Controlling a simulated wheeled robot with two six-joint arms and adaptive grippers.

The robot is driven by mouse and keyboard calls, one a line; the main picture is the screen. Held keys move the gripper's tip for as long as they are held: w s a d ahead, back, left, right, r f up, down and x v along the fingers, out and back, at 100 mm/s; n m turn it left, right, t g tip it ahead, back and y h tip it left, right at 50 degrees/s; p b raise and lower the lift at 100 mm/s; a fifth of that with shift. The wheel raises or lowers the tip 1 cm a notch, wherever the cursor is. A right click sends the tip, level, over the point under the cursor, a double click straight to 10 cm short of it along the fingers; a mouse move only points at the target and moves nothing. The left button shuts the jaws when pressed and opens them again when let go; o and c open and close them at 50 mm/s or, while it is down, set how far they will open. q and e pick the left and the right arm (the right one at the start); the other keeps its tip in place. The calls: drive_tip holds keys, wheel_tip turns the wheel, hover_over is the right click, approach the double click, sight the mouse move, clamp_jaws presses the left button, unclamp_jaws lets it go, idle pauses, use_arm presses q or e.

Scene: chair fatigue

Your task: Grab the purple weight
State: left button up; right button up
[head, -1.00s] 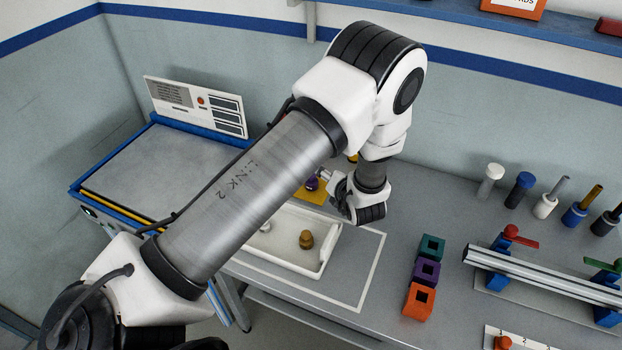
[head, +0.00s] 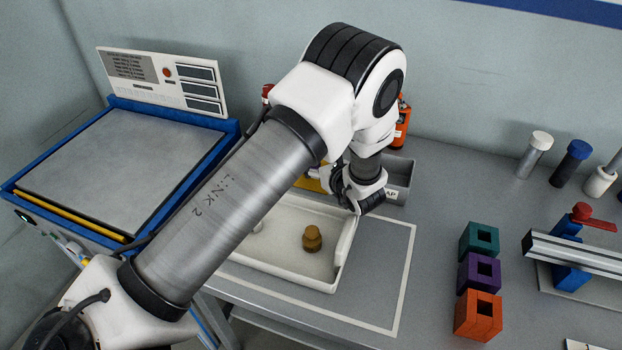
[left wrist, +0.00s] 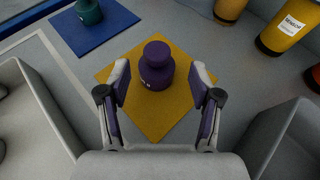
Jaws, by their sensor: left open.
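The purple weight (left wrist: 156,68) stands upright on a yellow mat (left wrist: 179,62) in the left wrist view. My left gripper (left wrist: 160,85) is open, with one finger on each side of the weight's near side. The fingers look apart from the weight; whether either touches it I cannot tell. In the head view my left arm covers the weight, and only a bit of the yellow mat shows beside my left gripper (head: 352,190). My right gripper is in neither view.
A white tray (head: 346,245) holding a brass weight (head: 312,239) lies in front of the gripper. A grey bin (head: 400,178) stands close behind. A teal weight (left wrist: 89,12) stands on a blue mat (left wrist: 110,37). Coloured blocks (head: 478,277) stand at right.

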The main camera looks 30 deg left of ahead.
use_arm(q)
drive_tip(key=shift+w+a+r, duration=0.1)
drive_tip(key=shift+w+a, duration=0.1)
drive_tip(key=shift+a, duration=0.25)
drive_tip(key=p+x, duration=0.2)
drive_tip(key=x, duration=0.3)
drive_tip(key=shift+a, duration=0.25)
drive_tip(key=shift+w+a+f, duration=0.1)
drive_tip(key=shift+a+f, duration=0.15)
drive_tip(key=shift+d, duration=0.1)
clamp_jaws()
